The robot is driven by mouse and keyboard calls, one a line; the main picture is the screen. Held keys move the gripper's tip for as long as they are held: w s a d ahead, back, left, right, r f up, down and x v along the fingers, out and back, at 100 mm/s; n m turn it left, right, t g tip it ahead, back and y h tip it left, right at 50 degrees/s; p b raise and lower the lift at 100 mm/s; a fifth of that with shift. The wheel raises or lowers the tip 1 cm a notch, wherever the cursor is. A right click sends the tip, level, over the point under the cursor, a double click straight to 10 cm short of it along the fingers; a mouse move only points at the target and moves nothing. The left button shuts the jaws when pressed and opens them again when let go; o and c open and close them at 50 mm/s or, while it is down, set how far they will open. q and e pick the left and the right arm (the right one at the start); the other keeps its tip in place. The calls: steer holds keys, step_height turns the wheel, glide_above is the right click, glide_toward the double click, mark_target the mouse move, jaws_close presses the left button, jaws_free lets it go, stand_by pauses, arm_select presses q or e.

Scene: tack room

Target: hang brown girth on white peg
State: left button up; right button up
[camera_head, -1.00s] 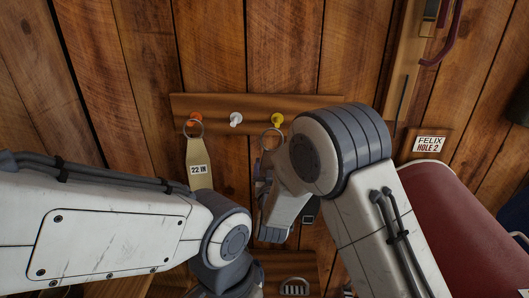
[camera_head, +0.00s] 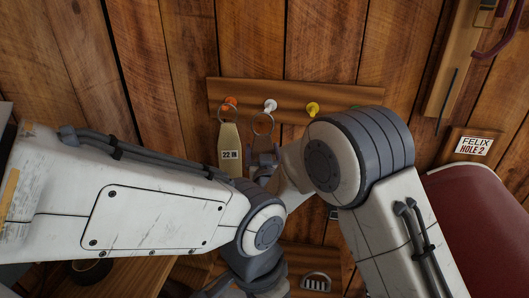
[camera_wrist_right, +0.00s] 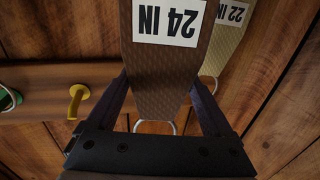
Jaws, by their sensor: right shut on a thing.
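The brown girth (camera_wrist_right: 168,80), labelled 24 IN, is between the fingers of my right gripper (camera_wrist_right: 166,100) in the right wrist view. In the head view my right gripper (camera_head: 263,163) is shut on it, with its metal ring (camera_head: 262,124) standing above the fingers. The white peg (camera_head: 270,105) is on the wooden rail, just above and slightly right of the ring. The ring looks below the peg, not around it; their depth gap cannot be told. The white peg is hidden in the wrist view. My left arm crosses from the left; its gripper is not seen.
A tan girth (camera_head: 230,150), labelled 22 IN, hangs by its ring from the orange peg (camera_head: 230,103), close left of the held girth. A yellow peg (camera_head: 313,109) is bare to the right. A green peg (camera_wrist_right: 8,98) shows in the wrist view. A red padded thing (camera_head: 475,220) stands at right.

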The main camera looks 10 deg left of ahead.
steer(key=w, duration=0.3)
steer(key=w+f, duration=0.1)
steer(key=w, duration=0.5)
steer(key=shift+w+f, duration=0.2)
steer(key=shift+w, duration=0.35)
stand_by(0.5)
stand_by(0.6)
